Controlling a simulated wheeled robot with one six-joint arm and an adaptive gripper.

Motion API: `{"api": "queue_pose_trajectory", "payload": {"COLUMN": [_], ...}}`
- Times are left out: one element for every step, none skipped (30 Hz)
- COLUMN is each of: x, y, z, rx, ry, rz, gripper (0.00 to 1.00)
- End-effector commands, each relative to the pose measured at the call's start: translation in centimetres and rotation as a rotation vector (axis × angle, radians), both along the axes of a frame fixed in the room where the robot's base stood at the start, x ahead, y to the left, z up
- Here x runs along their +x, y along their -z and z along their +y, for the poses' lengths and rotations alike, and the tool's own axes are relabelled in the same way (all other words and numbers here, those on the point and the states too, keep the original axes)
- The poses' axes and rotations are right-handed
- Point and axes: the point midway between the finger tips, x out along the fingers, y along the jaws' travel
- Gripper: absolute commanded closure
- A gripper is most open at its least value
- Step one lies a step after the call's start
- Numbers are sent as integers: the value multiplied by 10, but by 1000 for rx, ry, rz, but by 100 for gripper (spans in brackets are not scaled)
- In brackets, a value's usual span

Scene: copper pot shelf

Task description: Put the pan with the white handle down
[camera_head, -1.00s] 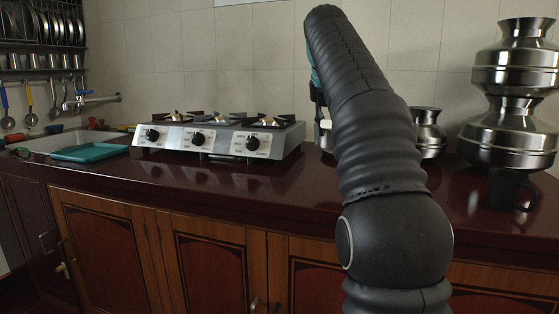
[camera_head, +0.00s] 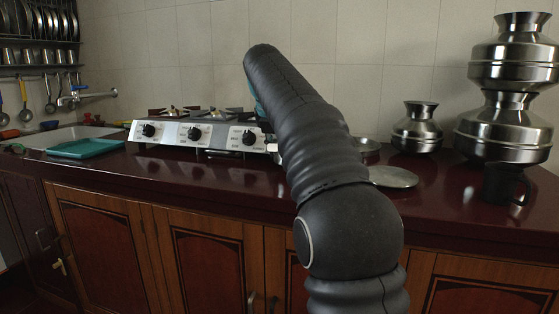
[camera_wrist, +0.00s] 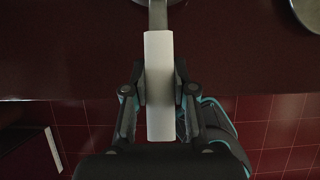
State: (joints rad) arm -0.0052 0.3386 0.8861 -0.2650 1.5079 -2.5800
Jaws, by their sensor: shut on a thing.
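In the wrist view, my gripper (camera_wrist: 160,88) is shut on the white handle (camera_wrist: 158,60) of the pan, one finger on each side. A metal neck leads from the handle to the pan (camera_wrist: 175,2), of which only a sliver shows at the top edge. The handle reaches over the front edge of the dark red counter (camera_wrist: 60,60). I cannot tell whether the pan touches the counter. In the head view, my arm hides the gripper and most or all of the pan.
The stove (camera_head: 200,134) stands left of my arm. A flat metal disc (camera_head: 393,177) lies to its right, with another (camera_head: 367,144) farther back. A metal pot (camera_head: 417,130), stacked pots (camera_head: 505,125) and a dark mug (camera_head: 505,185) stand at the right. A teal tray (camera_head: 86,148) lies far left.

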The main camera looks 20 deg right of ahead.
Motion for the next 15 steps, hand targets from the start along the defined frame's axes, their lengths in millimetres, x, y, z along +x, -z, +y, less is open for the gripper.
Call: {"api": "queue_pose_trajectory", "payload": {"x": [-1,-1,-1,-1,-1,-1,-1,-1,-1,-1,-1,-1,-1,-1,-1], "y": [5,8,12,18,22,25,27,29,30,31,31,32,32,32,32], "z": [0,0,0,0,0,0,-1,-1,-1,0,0,0,0,0,0], "rx": [-1,-1,-1,-1,-1,-1,-1,-1,0,-1,0,0,0,-1,0], "ry": [0,0,0,0,0,0,0,0,0,0,0,0,0,0,0], "rz": [-4,-4,-4,-4,-4,-4,-5,-5,-5,-3,-2,-2,-1,-1,0], "gripper": [100,100,100,100,100,100,100,100,100,100,100,100,100,100,100]}}
